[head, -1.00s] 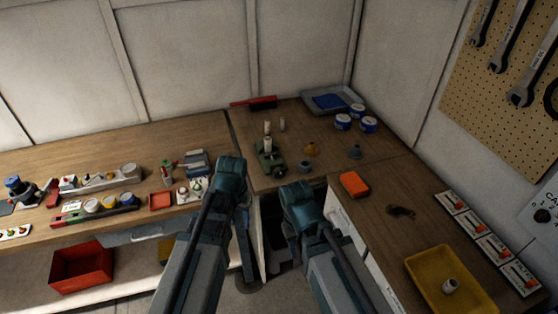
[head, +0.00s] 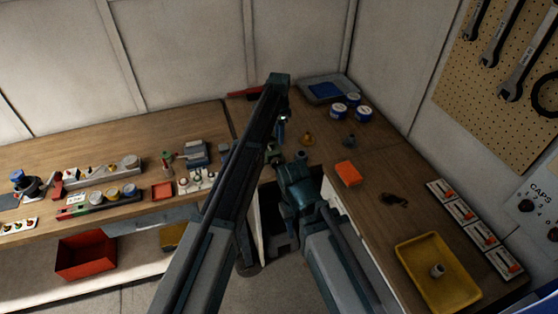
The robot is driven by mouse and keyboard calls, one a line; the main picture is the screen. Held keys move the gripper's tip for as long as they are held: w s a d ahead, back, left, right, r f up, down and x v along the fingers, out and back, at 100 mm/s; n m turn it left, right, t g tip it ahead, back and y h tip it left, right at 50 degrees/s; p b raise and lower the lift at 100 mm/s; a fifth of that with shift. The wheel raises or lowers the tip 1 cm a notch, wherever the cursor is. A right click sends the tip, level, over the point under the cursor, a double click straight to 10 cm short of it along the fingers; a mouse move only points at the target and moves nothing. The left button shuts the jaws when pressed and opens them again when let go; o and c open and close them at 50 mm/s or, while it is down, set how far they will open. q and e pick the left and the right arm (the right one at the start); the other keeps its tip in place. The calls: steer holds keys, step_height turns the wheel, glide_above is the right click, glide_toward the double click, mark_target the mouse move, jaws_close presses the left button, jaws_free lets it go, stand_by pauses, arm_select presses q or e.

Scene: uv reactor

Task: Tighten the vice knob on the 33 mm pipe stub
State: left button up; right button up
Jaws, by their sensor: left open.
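My left arm now reaches across the back part of the bench. Its gripper (head: 282,132) points down near the green vice (head: 273,156) and is open, with nothing seen between its fingers. Most of the vice is hidden behind my arm; only a small green part shows at the arm's right edge. The pale pipe stub in the vice and the vice knob are hidden. I cannot tell whether the gripper touches anything. My right arm shows only its upper part and elbow; its gripper is not in view.
Brown and grey fittings (head: 308,139) and blue-white tins (head: 363,113) stand right of my gripper. An orange block (head: 347,173) lies on the right bench. A yellow tray (head: 410,285) holds a small pale cylinder (head: 438,270). A red bin (head: 86,255) sits below the left bench.

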mark_target(279, 159)
arm_select(q)
step_height(279, 159, down, 14)
steer(key=b, duration=1.3)
steer(key=shift+r+b, duration=0.1)
steer(key=shift+b, duration=0.2)
jaws_close()
